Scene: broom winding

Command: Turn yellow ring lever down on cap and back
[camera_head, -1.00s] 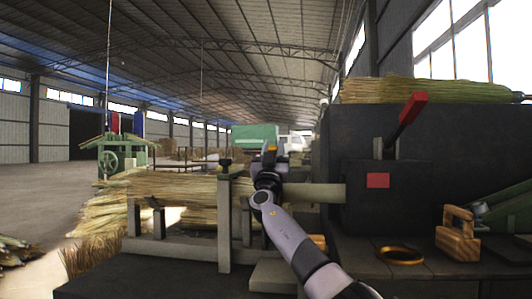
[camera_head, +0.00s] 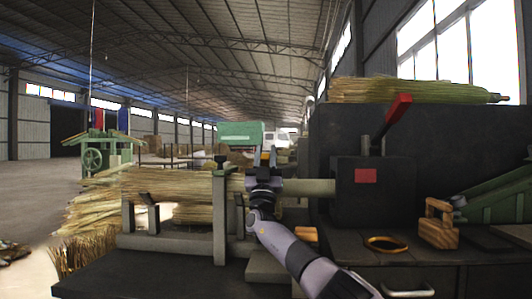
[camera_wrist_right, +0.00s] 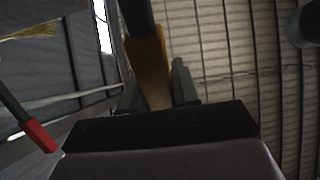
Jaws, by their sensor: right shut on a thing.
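My right gripper (camera_head: 266,156) points up in front of the grey-green horizontal shaft (camera_head: 308,187), at the right end of the straw bundle. It is shut on the yellow ring lever, of which a small yellow part (camera_head: 265,156) shows between the fingers in the head view. In the right wrist view the lever is a yellow-orange piece (camera_wrist_right: 149,72) between the dark fingers (camera_wrist_right: 158,88), with a dark bar above it. The cap cannot be made out behind my gripper and wrist. My left gripper is not in view.
A dark machine housing (camera_head: 372,200) with a red-handled lever (camera_head: 397,112) stands right of the shaft. A loose yellow ring (camera_head: 385,243) and a wooden block with a handle (camera_head: 438,228) lie on the bench. The straw bundle (camera_head: 170,188) rests on posts at left.

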